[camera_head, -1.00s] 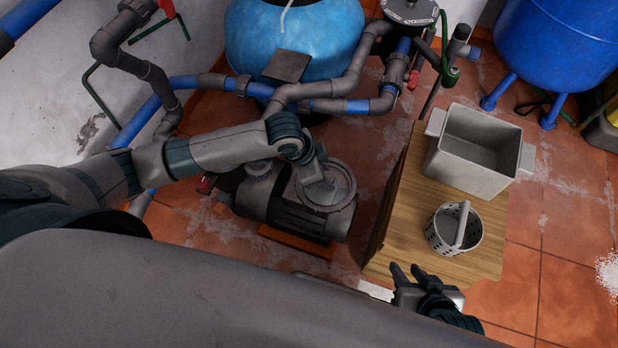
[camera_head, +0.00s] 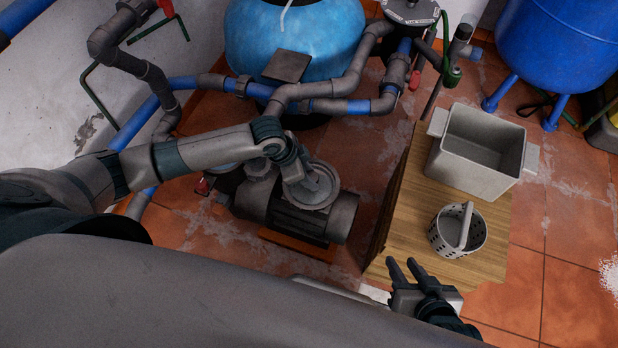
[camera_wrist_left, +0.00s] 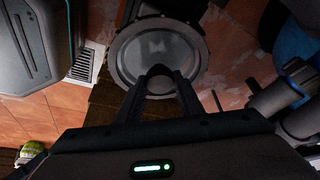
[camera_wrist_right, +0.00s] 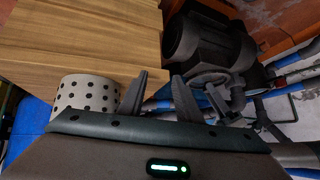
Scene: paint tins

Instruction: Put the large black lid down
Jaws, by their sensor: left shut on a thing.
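The large lid (camera_head: 322,203) is a round dark-grey disc with a lighter centre and a broad rim. In the head view it lies in front of the dark pump (camera_head: 282,218), over its upper part; I cannot tell whether they touch. My left gripper (camera_head: 312,186) is shut on the lid from above. In the left wrist view the lid (camera_wrist_left: 150,50) shows beyond the fingertips (camera_wrist_left: 160,80), which close on a dark knob near its edge. My right gripper (camera_head: 402,268) is open and empty beside the wooden table's near edge; its spread fingers also show in the right wrist view (camera_wrist_right: 158,88).
The wooden table (camera_head: 405,245) bears a grey two-handled bin (camera_head: 470,168) and a perforated basket (camera_head: 444,235). Blue and grey pipes (camera_head: 345,106) run behind the pump below a blue tank (camera_head: 330,35). Tiled floor (camera_head: 365,185) lies open between pump and table.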

